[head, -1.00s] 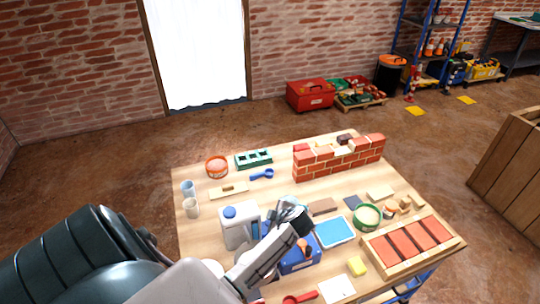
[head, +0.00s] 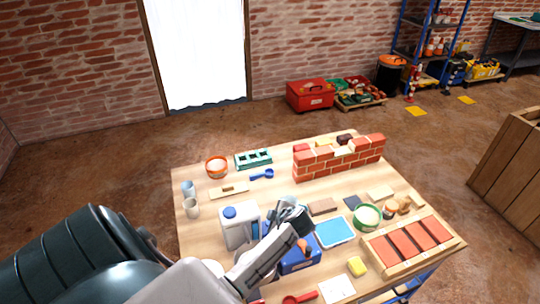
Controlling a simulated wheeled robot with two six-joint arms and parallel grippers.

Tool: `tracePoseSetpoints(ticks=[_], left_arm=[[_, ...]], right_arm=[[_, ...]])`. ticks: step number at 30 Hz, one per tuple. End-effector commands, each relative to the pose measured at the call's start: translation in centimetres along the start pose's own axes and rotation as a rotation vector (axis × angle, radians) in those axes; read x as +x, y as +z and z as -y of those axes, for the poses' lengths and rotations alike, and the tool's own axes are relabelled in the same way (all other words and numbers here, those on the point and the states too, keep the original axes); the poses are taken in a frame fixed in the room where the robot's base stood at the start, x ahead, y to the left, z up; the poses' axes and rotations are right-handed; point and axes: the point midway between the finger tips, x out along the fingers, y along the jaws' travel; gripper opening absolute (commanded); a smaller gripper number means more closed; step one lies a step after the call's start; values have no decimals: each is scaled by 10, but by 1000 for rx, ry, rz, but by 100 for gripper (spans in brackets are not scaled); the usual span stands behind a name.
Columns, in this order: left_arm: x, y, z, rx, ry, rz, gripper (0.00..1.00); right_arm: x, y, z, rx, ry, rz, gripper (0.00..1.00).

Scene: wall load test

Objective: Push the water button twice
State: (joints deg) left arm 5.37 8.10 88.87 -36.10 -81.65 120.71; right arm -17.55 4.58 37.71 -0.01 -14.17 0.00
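A white dispenser-like container (head: 241,232) with a round blue top (head: 229,212) stands on the near left part of the wooden table. The blue top may be the water button; no label can be read. My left gripper (head: 291,214) is to the right of the container, over a blue box-like unit (head: 301,262) with a reddish part on it. The gripper and forearm hide part of that unit. The finger gap is too small and dark to tell whether it is open. My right gripper is not in view.
On the table (head: 218,205), a small brick wall (head: 338,162) stands at the back. A blue tray (head: 334,232), a green tub (head: 368,217) and a wooden tray of red bricks (head: 372,256) are at right.

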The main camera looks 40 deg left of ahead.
Motion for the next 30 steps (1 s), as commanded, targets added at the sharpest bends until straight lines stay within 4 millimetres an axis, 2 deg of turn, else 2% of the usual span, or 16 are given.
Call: tracePoseSetpoints(ticks=[23, 30], left_arm=[[0, 0, 0, 0, 0, 0, 0], [5, 4, 4, 0, 0, 0, 0]], right_arm=[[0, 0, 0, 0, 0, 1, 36], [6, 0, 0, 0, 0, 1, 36]])
